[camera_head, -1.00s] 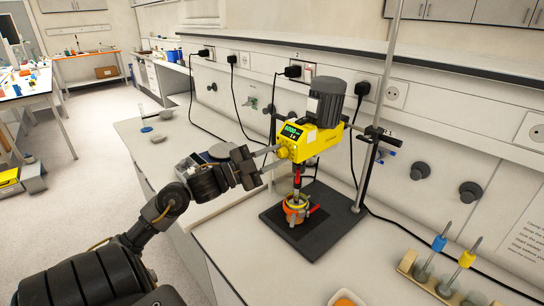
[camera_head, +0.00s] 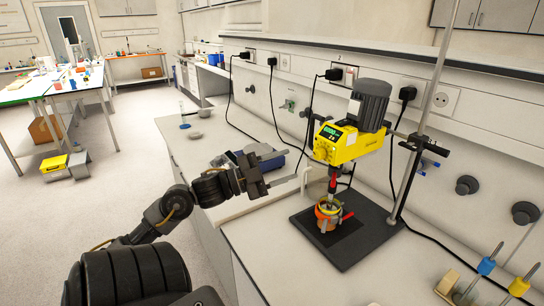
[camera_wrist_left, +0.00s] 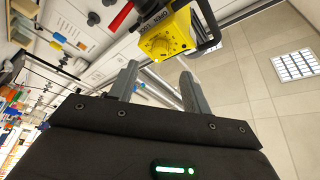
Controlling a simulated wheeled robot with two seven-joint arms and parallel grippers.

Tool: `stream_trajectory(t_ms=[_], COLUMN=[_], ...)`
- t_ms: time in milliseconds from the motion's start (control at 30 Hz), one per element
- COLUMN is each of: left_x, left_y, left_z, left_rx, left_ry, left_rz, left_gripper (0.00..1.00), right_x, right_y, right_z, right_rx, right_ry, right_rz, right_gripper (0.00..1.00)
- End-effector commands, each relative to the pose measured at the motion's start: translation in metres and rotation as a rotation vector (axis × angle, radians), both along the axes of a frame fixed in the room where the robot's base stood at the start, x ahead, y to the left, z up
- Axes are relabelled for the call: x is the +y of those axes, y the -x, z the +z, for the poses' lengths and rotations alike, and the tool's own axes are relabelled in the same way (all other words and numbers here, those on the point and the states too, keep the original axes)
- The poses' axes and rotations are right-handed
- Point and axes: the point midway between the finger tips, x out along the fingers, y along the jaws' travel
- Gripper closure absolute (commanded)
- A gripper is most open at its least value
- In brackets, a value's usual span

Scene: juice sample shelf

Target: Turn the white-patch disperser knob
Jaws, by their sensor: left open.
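The yellow disperser (camera_head: 338,145) with a dark grey motor on top hangs on a stand, its green display lit. A white patch cannot be made out clearly. My left gripper (camera_head: 291,165) is open and empty, to the left of the disperser and apart from it. In the left wrist view, the knob (camera_wrist_left: 160,46) appears just beyond the open fingertips (camera_wrist_left: 159,68), with a clear gap. The red-marked shaft reaches down into an orange-rimmed vessel (camera_head: 328,214). My right gripper is not in view.
The dark stand base (camera_head: 345,240) and metal pole (camera_head: 425,130) stand by the wall, with black cables behind. A wooden rack (camera_head: 447,285) holds blue- and yellow-collared tools at lower right. A blue-grey box (camera_head: 285,160) lies behind my gripper.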

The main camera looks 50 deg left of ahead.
Motion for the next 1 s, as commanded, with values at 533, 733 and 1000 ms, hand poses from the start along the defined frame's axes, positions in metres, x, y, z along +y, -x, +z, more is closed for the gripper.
stream_trajectory(t_ms=[533, 733, 1000], left_x=[0.013, 0.013, 0.013], left_y=[0.03, 0.03, 0.03], left_z=[-0.007, -0.007, -0.007], left_rx=[-0.001, -0.001, -0.001], left_ry=[0.0, 0.0, 0.0], left_rz=[-0.001, -0.001, -0.001], left_gripper=[0.52, 0.52, 0.52], right_x=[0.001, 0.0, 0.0], right_y=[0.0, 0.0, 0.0], right_z=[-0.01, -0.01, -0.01], right_rx=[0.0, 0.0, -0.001], right_ry=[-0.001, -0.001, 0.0], right_rz=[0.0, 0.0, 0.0], right_gripper=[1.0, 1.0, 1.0])
